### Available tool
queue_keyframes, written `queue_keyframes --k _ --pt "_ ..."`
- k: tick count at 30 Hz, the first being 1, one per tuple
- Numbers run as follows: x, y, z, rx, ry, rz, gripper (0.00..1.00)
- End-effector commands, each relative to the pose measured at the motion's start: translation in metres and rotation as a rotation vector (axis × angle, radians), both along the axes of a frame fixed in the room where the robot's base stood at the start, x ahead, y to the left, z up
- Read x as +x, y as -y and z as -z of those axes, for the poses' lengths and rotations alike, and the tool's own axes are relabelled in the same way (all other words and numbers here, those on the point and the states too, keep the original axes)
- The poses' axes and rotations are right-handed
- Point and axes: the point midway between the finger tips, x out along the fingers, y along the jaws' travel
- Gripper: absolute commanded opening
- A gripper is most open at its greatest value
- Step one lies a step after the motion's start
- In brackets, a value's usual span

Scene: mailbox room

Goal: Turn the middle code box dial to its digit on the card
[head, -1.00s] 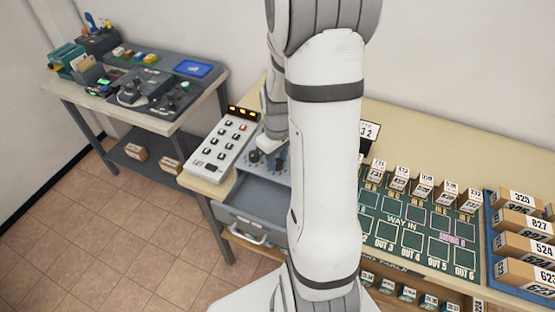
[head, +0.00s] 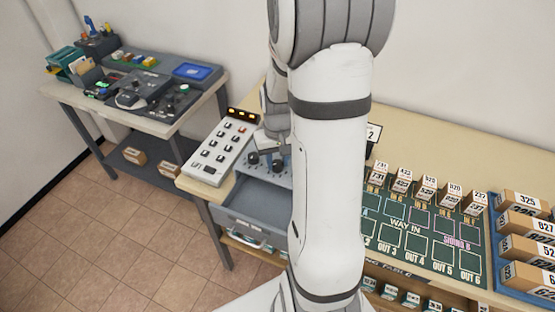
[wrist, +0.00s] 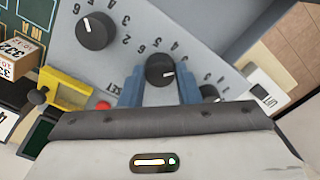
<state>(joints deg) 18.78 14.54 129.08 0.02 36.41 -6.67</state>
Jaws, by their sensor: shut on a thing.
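The code box (head: 246,168) is a grey-blue box with dark round dials, left of my arm in the head view. In the wrist view its middle dial (wrist: 160,70) is black with a short white pointer mark aimed right. The blue fingers of my gripper (wrist: 160,84) stand on both sides of this dial, shut on it. Printed digits ring the dials. The white card (head: 373,132) is mostly hidden behind my arm; a "2" shows.
A red button (wrist: 103,105) and a yellow part (wrist: 62,90) lie left of my gripper in the wrist view. A white keypad panel (head: 223,148) stands left of the code box. An open grey drawer (head: 250,200) is below it. Small numbered boxes (head: 425,188) stand to the right.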

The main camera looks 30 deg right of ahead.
Motion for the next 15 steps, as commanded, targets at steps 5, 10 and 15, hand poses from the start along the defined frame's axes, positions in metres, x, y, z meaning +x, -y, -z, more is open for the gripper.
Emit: queue_keyframes --k 5,10,15 --pt "0.0005 0.0008 -0.0008 -0.001 0.002 0.0 0.07" --pt "0.0005 0.0008 -0.0008 -0.001 0.002 -0.001 0.35" --pt "0.0004 -0.0002 -0.0005 -0.001 0.001 -0.002 0.49"
